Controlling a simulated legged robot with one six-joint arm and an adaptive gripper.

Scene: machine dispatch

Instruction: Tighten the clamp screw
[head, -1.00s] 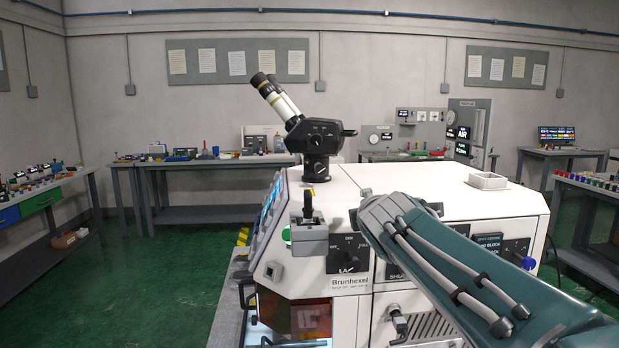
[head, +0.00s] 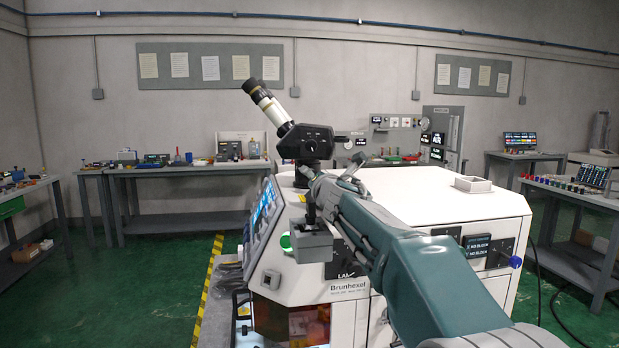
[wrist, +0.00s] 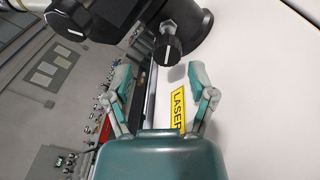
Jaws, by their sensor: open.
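The microscope (head: 305,145) stands on the white machine top, with a white eyepiece tube tilted up to the left. In the wrist view its dark base (wrist: 195,20) carries a small black knob on a short stem (wrist: 166,48), which looks like the clamp screw. A larger black knob (wrist: 68,14) with a white line is at the upper left. My gripper (wrist: 160,84) is open and empty, its two green fingers spread. The small knob is ahead of the gap between the fingertips, apparently untouched. In the head view my arm reaches to the microscope's foot and hides part of it.
The white machine top (head: 425,195) is mostly clear, with a small open tray (head: 473,184) at its back right. A grey block with a black lever (head: 311,240) stands at the front left. A yellow laser label (wrist: 180,106) lies below the fingers.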

